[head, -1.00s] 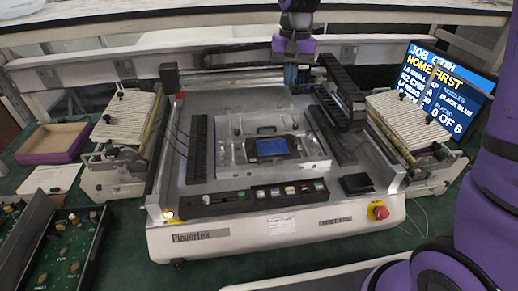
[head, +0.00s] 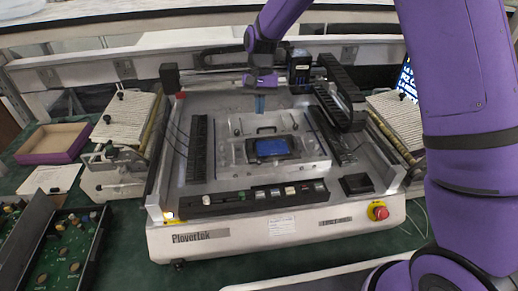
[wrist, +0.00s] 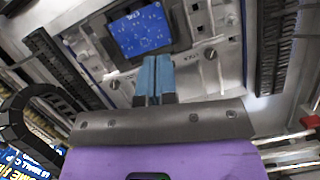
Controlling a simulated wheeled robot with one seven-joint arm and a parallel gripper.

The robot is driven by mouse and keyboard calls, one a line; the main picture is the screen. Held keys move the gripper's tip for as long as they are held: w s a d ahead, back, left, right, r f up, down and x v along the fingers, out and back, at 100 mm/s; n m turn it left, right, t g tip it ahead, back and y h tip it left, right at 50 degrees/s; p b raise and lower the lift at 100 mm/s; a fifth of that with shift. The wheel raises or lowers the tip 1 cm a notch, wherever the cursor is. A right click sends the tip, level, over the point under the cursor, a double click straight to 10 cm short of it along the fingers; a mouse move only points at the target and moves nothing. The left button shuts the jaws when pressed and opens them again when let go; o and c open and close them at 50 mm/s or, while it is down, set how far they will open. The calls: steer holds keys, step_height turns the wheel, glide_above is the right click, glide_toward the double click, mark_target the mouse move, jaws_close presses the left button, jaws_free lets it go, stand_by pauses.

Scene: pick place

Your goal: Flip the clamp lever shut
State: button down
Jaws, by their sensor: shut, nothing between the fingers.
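A blue circuit board (head: 271,148) sits in a dark frame on the metal work plate (head: 229,154) of the pick-and-place machine. It also shows in the wrist view (wrist: 140,30). A dark, handle-shaped bar (head: 266,129) lies just behind the board; it may be the clamp lever, but I cannot tell how far it is turned. In the wrist view my fingers hide the area behind the board. My gripper (head: 259,112) points down above the back of the plate, its blue fingers together and empty, behind the bar. The fingertips also show in the wrist view (wrist: 155,60).
The machine's black gantry rail (head: 341,95) and tool head (head: 299,66) stand close to the right of my gripper. A black cable chain (head: 197,148) runs along the left. A red stop button (head: 379,211) is on the front right corner. A component feeder (head: 125,120) stands left.

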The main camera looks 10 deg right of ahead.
mark_target(270, 162)
steer(key=x, duration=0.9)
steer(key=s, duration=0.1)
steer(key=s+f, duration=0.1)
steer(key=s, duration=0.1)
steer(key=shift+a+f, duration=0.15)
steer(key=shift+a, duration=0.15)
steer(key=shift+s+a+f, duration=0.1)
steer(key=shift+s+f, duration=0.1)
steer(key=shift+s, duration=0.35)
